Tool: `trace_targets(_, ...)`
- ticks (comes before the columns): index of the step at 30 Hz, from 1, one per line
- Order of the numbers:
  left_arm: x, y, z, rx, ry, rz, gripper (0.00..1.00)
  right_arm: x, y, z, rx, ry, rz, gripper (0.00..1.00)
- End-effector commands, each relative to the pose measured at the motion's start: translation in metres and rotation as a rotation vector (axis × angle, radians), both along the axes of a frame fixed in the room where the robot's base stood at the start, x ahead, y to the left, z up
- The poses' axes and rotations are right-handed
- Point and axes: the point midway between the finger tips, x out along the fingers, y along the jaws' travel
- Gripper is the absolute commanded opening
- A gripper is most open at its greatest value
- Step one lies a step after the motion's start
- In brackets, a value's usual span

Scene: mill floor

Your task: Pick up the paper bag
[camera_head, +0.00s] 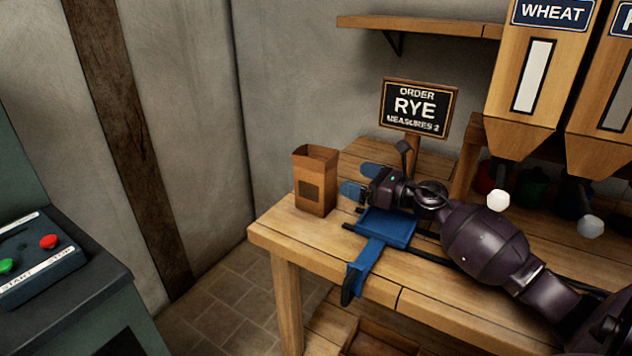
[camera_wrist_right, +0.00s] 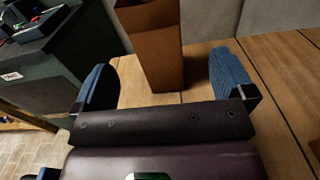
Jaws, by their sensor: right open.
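The paper bag (camera_head: 316,181) is brown, open at the top, with a dark label on its front. It stands upright on the left end of the wooden table. My right gripper (camera_head: 358,180) is just right of the bag, with its blue fingers apart and pointing towards it. In the right wrist view the bag (camera_wrist_right: 154,50) stands ahead of the fingers (camera_wrist_right: 168,80), in line with the gap between them; nothing is held. My left gripper is not seen in either view.
The wooden table (camera_head: 430,310) has a blue clamp-like piece (camera_head: 388,228) lying near my right gripper. A sign (camera_head: 417,107) reading "ORDER RYE MEASURES 2" stands behind. Wooden hoppers (camera_head: 530,75) hang at the right. A control box with red and green buttons (camera_head: 38,258) is at the left.

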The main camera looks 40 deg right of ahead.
Motion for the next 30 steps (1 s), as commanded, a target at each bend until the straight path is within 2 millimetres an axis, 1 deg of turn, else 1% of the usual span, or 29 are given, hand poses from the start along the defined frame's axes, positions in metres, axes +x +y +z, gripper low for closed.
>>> trace_targets(2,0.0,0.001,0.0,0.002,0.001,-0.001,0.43,0.002,0.001,0.0,-0.011,-0.001,0.002,1.0)
trace_targets(5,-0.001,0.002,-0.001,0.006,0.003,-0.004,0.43,0.011,0.004,0.001,-0.016,-0.004,0.003,1.0)
trace_targets(9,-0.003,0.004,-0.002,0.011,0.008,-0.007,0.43,0.029,0.012,0.001,-0.015,-0.004,0.002,1.0)
trace_targets(13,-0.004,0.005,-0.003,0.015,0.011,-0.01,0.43,0.043,0.018,0.001,-0.014,-0.003,0.002,1.0)
trace_targets(20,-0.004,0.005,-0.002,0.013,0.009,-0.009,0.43,0.054,0.023,0.001,-0.014,-0.003,0.002,1.0)
trace_targets(23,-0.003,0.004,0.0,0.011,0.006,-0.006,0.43,0.062,0.029,0.003,-0.012,-0.004,0.002,1.0)
trace_targets(27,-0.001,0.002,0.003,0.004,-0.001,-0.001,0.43,0.079,0.041,0.007,-0.014,-0.006,0.003,1.0)
trace_targets(30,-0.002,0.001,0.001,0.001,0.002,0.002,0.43,0.089,0.045,0.004,-0.012,-0.003,0.002,1.0)
